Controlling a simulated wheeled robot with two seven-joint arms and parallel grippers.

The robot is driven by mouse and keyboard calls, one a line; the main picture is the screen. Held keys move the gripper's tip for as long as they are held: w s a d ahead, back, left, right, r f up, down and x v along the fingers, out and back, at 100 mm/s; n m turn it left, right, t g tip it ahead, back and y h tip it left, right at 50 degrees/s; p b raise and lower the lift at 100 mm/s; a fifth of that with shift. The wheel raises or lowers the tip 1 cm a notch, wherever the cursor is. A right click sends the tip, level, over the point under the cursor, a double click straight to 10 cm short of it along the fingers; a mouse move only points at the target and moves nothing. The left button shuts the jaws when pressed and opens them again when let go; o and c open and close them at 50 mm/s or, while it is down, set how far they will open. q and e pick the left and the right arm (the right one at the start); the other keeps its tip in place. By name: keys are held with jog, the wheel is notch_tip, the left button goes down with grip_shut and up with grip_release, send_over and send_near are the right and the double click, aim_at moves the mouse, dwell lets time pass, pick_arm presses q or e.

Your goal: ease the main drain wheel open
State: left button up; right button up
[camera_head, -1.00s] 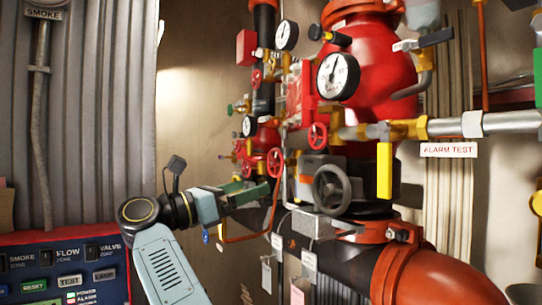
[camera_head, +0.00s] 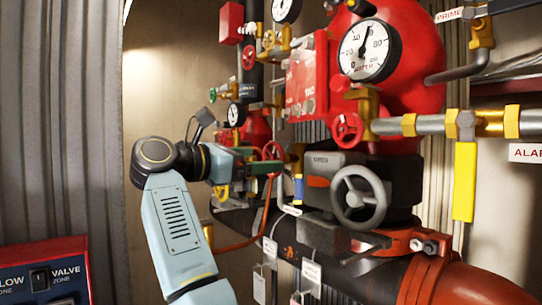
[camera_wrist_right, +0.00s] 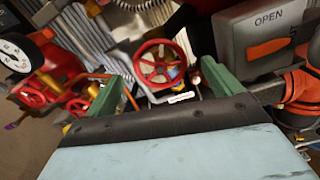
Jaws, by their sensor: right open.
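A small red handwheel (camera_head: 273,149), likely the main drain wheel, is at the tips of my right gripper (camera_head: 262,162) in the head view, partly hidden by a green finger. In the right wrist view this red spoked wheel (camera_wrist_right: 152,66) lies ahead, between the two green fingers of the right gripper (camera_wrist_right: 164,76). The gap is wider than the wheel. The fingers are open, and I cannot tell whether they touch the rim. A small white label (camera_wrist_right: 181,97) sits just below the wheel, unreadable. My left gripper is not in view.
A grey handwheel (camera_head: 360,199) and its gearbox stand right of the gripper; the box reads OPEN in the wrist view (camera_wrist_right: 268,28). A control panel (camera_head: 45,275) is lower left.

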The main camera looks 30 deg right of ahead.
aim_at(270, 157)
jog(key=d, duration=0.3)
jog(key=shift+w+d+p, duration=0.15)
jog(key=shift+d+p, duration=0.15)
jog(key=shift+d, duration=0.3)
jog(key=shift+w+d, duration=0.1)
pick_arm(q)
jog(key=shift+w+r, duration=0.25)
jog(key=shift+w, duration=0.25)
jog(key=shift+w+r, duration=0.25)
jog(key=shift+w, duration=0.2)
pick_arm(e)
jog(key=c, duration=1)
